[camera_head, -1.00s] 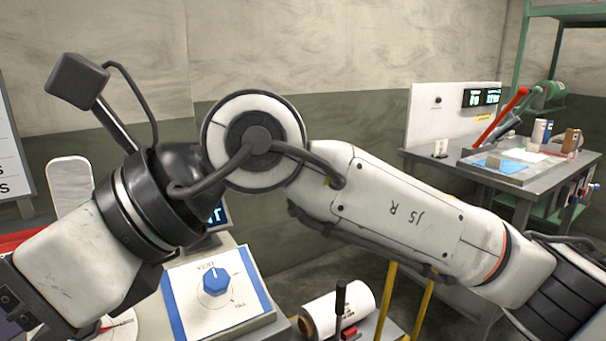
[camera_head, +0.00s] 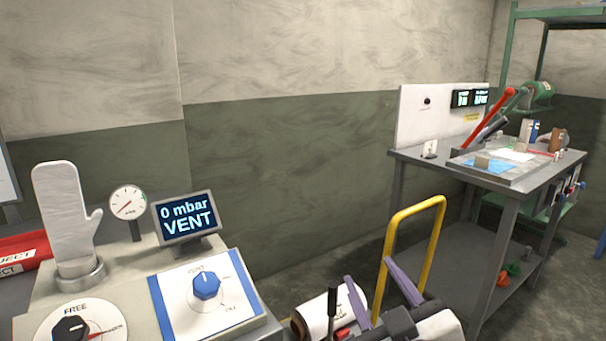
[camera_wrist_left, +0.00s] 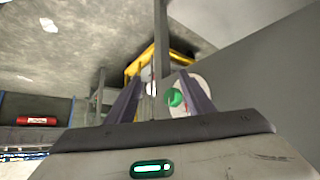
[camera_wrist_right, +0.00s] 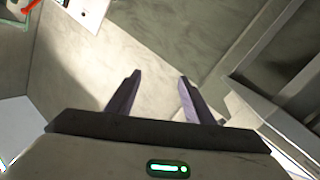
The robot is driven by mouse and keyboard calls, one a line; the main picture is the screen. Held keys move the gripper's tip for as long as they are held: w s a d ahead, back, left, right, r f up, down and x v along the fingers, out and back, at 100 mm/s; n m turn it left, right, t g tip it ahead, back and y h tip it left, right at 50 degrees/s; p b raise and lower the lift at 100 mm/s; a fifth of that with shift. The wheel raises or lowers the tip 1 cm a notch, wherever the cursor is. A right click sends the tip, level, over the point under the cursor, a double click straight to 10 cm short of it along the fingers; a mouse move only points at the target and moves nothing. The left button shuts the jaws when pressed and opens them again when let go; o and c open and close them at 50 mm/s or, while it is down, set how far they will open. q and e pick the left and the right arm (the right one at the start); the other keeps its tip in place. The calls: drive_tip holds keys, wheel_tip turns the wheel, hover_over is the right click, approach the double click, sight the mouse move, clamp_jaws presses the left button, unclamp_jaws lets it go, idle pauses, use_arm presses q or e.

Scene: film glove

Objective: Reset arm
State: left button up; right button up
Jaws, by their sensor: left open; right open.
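My right gripper (camera_head: 368,269) shows at the lower middle of the head view, its two purple fingers apart and pointing up, with nothing between them. My left gripper is outside the head view. I cannot tell whether the fingers touch the disc.
At the left stands a console with a white glove form (camera_head: 65,210), a gauge (camera_head: 126,203), a display reading 0 mbar VENT (camera_head: 187,218) and a blue knob (camera_head: 206,285). A yellow rail (camera_head: 437,240) stands right of centre. A grey workbench (camera_head: 420,158) stands at the right.

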drive_tip(key=s+d+f+m+g+h, duration=0.1)
drive_tip(key=s+d+f+g, duration=0.15)
drive_tip(key=f, duration=0.35)
drive_tip(key=s+d+f+m+g, duration=0.1)
drive_tip(key=s+d+f+g, duration=0.15)
drive_tip(key=f, duration=0.35)
drive_tip(key=s+d+f+m+g+h, duration=0.1)
drive_tip(key=s+d+f+g, duration=0.25)
drive_tip(key=s+f, duration=0.65)
drive_tip(key=s+d+f+m+g, duration=0.15)
drive_tip(key=s+f+g, duration=0.4)
drive_tip(key=s, duration=0.75)
use_arm(q)
drive_tip(key=r+p, duration=0.1)
drive_tip(key=p, duration=0.1)
drive_tip(key=r+p, duration=0.2)
drive_tip(key=shift+s+a, duration=0.1)
drive_tip(key=shift+a, duration=0.2)
use_arm(e)
drive_tip(key=w+a+f+t+y, duration=0.2)
drive_tip(key=w+a+f+t, duration=0.2)
drive_tip(key=a+f+t, duration=0.1)
drive_tip(key=shift+w+a+f, duration=0.2)
drive_tip(key=shift+a+f, duration=0.05)
drive_tip(key=shift+f, duration=0.55)
use_arm(q)
drive_tip(key=shift+f, duration=0.1)
